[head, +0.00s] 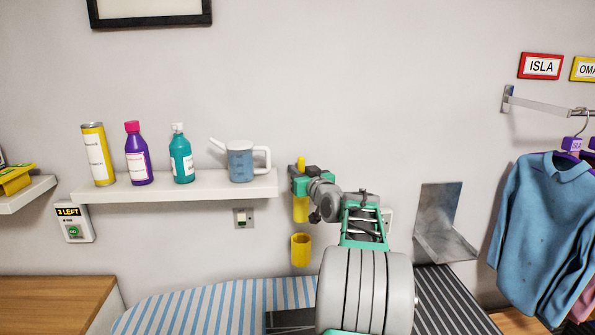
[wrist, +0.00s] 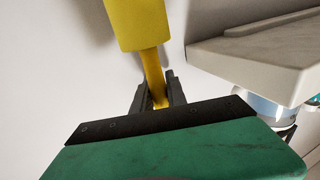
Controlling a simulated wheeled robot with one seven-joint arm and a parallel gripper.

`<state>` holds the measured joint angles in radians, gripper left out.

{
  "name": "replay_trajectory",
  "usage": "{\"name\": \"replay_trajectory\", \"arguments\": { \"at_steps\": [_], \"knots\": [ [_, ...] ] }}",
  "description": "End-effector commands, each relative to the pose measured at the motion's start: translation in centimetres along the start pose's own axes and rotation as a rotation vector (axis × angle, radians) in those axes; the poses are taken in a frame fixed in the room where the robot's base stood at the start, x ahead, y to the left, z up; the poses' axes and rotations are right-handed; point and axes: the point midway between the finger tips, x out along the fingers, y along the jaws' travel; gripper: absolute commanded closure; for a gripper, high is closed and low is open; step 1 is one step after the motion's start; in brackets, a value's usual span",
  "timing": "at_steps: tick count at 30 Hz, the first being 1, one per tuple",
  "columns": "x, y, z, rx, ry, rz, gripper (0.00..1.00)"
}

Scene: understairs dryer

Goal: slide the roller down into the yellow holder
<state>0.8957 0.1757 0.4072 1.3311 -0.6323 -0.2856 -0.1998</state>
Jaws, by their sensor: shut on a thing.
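My gripper (head: 300,176) is shut on the narrow yellow handle of the roller. The roller (head: 300,209) hangs upright below the jaws in the head view, with the top of its handle showing above them. In the wrist view my gripper (wrist: 157,92) pinches the thin handle, and the thick yellow body of the roller (wrist: 138,24) fills the top. The yellow holder (head: 301,251) is an open-topped cup at the wall. It is below the roller, with a small gap, and looks roughly in line in the head view; depth is hard to judge. The wrist view does not show the holder.
A white shelf (head: 180,187) with bottles and a blue jug (head: 240,161) ends just left of my gripper; its corner shows in the wrist view (wrist: 262,55). A striped ironing board (head: 215,305) lies beneath. A metal bracket (head: 440,222) is right.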

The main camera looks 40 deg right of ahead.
Motion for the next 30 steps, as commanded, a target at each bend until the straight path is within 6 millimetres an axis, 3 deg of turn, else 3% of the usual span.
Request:
{"name": "replay_trajectory", "arguments": {
  "at_steps": [16, 30],
  "knots": [
    [-0.1, 0.0, 5.4, -0.001, 0.001, 0.000, 1.00],
    [-0.1, 0.0, 5.7, -0.001, 0.001, 0.000, 1.00]
  ]
}}
